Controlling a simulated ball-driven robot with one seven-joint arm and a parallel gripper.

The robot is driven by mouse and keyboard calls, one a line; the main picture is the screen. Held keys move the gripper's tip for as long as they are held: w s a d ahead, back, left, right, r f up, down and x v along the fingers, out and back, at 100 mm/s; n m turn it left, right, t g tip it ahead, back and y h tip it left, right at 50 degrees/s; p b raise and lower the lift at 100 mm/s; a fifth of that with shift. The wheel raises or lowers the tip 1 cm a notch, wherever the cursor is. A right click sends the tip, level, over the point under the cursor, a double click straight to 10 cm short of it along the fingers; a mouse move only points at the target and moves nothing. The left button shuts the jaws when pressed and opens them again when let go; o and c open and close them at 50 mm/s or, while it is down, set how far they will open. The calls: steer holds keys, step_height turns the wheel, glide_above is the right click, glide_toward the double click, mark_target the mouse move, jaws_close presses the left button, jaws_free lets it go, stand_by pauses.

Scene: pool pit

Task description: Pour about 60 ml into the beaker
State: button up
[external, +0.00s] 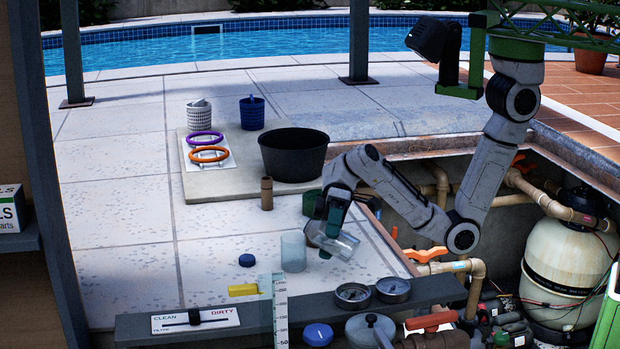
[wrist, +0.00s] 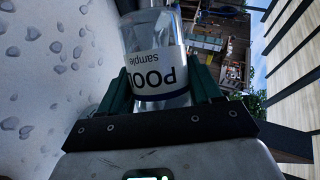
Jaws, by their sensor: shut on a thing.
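My gripper (external: 332,214) is shut on a clear sample bottle (external: 341,246), which is steeply tilted in the external view. In the wrist view the bottle (wrist: 160,55) sits between the two green fingers (wrist: 163,88), with its white "POOL sample" label upside down. A pale translucent beaker (external: 293,252) stands upright on the paving just left of the bottle. I see no stream between them, and the beaker's contents are unclear.
A blue cap (external: 247,260) lies left of the beaker. A brown cylinder (external: 267,193) and a black tub (external: 293,154) stand behind. A graduated scale (external: 281,312) and gauges (external: 353,295) are at the front ledge. The equipment pit opens to the right.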

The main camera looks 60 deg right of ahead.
steer(key=shift+w+r+p, duration=0.1)
steer(key=shift+r+p, duration=0.3)
steer(key=shift+p, duration=0.1)
steer(key=shift+w+m+p, duration=0.1)
steer(key=shift+m+p, duration=0.2)
steer(key=shift+p, duration=0.1)
steer(key=shift+w+r+m+g+y+p, duration=0.3)
steer(key=shift+r+m+g+p, duration=0.25)
steer(key=shift+p, duration=1.1)
steer(key=shift+s, duration=0.3)
steer(key=shift+s+r+m+g, duration=0.15)
steer(key=shift+r+m+g, duration=0.5)
steer(key=shift+m, duration=0.2)
stand_by(0.9)
steer(key=shift+s+f+n+t+b, duration=0.25)
steer(key=shift+f+n+t+b, duration=0.45)
steer(key=shift+f+n+b, duration=0.45)
steer(key=shift+r, duration=0.1)
steer(key=b, duration=0.1)
steer(key=f+n+t+b, duration=0.1)
steer(key=b, duration=0.1)
steer(key=shift+s+f, duration=0.1)
steer(key=shift+s, duration=0.15)
steer(key=shift+w+f+n+t, duration=0.1)
steer(key=shift+n+t, duration=0.15)
steer(key=shift+t, duration=0.05)
